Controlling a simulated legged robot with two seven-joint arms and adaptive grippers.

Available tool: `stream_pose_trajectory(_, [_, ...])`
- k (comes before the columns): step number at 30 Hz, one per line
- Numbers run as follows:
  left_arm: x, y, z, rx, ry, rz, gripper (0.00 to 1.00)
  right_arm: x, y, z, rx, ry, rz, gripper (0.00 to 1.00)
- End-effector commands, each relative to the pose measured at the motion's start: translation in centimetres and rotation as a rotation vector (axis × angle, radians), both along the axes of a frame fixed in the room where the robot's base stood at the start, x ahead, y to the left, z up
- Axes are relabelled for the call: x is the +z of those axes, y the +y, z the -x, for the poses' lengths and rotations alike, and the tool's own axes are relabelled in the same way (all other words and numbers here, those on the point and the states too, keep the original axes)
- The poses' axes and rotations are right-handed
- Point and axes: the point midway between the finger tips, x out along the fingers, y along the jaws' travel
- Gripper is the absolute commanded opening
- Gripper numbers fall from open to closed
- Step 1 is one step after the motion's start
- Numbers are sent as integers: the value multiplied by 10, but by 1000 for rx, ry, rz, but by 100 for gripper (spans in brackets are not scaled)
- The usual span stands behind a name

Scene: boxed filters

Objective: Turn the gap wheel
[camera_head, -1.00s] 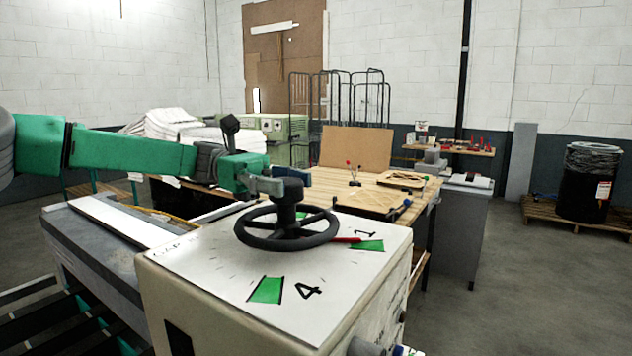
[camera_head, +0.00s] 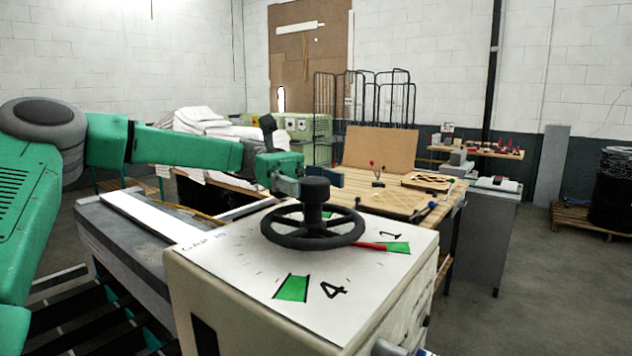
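The gap wheel (camera_head: 357,233) is a dark handwheel with spokes and a thick upright hub (camera_head: 314,192). It sits on the white top plate (camera_head: 222,262) of a beige machine box. A red pointer (camera_head: 368,246) under the wheel's right side points at the green mark (camera_head: 397,248) by the "1". Another green mark (camera_head: 292,288) lies by the "4". My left gripper (camera_head: 310,183) is at the top of the hub, with its fingers apart, one on each side. The hub hides part of the fingers; I cannot tell whether they touch it. My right gripper is out of view.
A grey machine bed (camera_head: 110,238) with dark bars lies left of the box. A wooden workbench (camera_head: 390,200) with small tools stands behind it. A shelf (camera_head: 470,150), a grey cabinet (camera_head: 487,225) and a wrapped drum (camera_head: 612,190) are at the right. The floor at right is open.

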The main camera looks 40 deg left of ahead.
Motion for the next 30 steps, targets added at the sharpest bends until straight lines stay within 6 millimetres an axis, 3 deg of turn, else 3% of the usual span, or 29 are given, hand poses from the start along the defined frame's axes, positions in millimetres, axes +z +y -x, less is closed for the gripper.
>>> stream_pose_trajectory(13, [2,6,-1,-2,-3,1,63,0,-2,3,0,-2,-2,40])
stream_pose_trajectory(17, [1,27,-9,1,-1,-1,63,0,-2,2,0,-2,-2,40])
stream_pose_trajectory(24, [-2,81,-25,1,1,0,63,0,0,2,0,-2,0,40])
stream_pose_trajectory(30, [-2,109,-33,0,1,3,63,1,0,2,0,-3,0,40])
